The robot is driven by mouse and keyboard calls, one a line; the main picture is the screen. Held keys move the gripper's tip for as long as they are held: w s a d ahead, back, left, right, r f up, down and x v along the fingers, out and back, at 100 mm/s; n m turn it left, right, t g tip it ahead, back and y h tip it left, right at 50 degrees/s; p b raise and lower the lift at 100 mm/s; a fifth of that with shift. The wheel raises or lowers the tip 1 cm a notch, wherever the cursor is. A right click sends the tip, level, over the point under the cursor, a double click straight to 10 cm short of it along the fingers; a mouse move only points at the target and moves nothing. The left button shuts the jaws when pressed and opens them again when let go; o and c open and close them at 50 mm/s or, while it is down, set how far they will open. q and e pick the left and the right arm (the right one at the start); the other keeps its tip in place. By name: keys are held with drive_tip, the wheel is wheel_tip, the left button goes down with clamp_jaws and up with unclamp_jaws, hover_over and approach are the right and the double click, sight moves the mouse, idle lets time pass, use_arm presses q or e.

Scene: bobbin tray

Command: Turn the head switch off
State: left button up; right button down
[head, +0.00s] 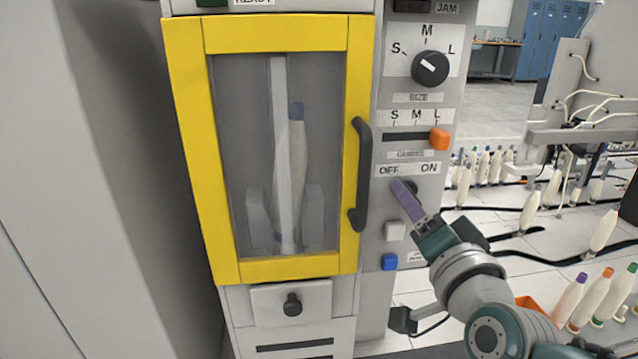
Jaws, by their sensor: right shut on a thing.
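The head switch (412,188) is a dark knob on the grey machine panel, below the OFF and ON labels. My right gripper (404,194), with purple fingers, reaches up to it from the lower right and is shut on it. The fingers cover most of the switch, so its exact position is hard to read. My left gripper is not in view.
A yellow-framed door (187,150) with a dark handle (361,175) stands left of the panel. A size knob (430,68), an orange slider (439,138), a white button (395,231) and a blue button (389,262) surround the switch. Several bobbins stand at the right.

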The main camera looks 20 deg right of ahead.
idle(0.4)
drive_tip(key=shift+c, duration=1.6)
unclamp_jaws()
drive_tip(key=shift+s, duration=0.15)
drive_tip(key=p+v, duration=0.2)
drive_tip(key=v, duration=0.7)
drive_tip(key=shift+s, duration=0.35)
